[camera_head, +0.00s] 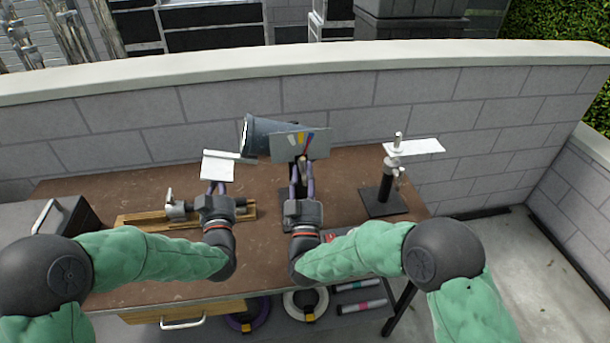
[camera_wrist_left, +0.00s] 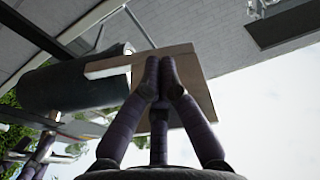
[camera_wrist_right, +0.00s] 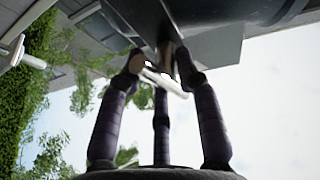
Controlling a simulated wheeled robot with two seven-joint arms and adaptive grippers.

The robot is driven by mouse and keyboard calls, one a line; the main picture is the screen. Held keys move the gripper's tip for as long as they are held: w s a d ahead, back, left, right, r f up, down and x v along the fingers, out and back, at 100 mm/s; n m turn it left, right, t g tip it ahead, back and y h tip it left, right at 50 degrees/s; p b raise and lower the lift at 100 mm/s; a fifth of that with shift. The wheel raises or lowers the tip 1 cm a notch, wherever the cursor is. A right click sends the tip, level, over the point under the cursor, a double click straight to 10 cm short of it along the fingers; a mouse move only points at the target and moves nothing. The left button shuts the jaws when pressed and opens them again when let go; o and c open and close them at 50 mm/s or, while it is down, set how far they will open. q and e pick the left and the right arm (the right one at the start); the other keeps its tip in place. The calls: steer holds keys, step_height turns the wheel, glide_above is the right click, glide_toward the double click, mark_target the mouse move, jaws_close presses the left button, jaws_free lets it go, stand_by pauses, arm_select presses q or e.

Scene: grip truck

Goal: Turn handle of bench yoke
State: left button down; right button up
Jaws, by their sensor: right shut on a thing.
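The bench yoke stands near the middle of the bench, with a dark blue-grey cylinder (camera_head: 268,136) and a grey plate (camera_head: 284,145) bearing coloured strips at its top. My right gripper (camera_head: 301,164) reaches up under the plate. In the right wrist view its fingers are closed around a pale bar-like handle (camera_wrist_right: 162,80), partly hidden by the fingertips. My left gripper (camera_head: 217,186) is to the left of the yoke, beside a pale flat plate (camera_head: 217,167). In the left wrist view its fingertips (camera_wrist_left: 160,76) are together in front of this plate; I see nothing clearly between them.
A second stand (camera_head: 385,190) with a white plate (camera_head: 414,147) is on the bench's right side. A wooden rail (camera_head: 145,219) with a metal clamp lies at left. A grey block wall (camera_head: 440,100) runs behind the bench. Rolls of tape lie below the bench.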

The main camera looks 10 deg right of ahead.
steer(key=shift+d+r, duration=0.1)
steer(key=shift+d, duration=0.05)
steer(key=o, duration=1.2)
steer(key=v, duration=1.2)
arm_select(q)
steer(key=s+f+b, duration=0.4)
steer(key=s+b, duration=0.1)
steer(key=s, duration=0.8)
steer(key=shift+b, duration=0.35)
arm_select(e)
steer(key=shift+f, duration=2.85)
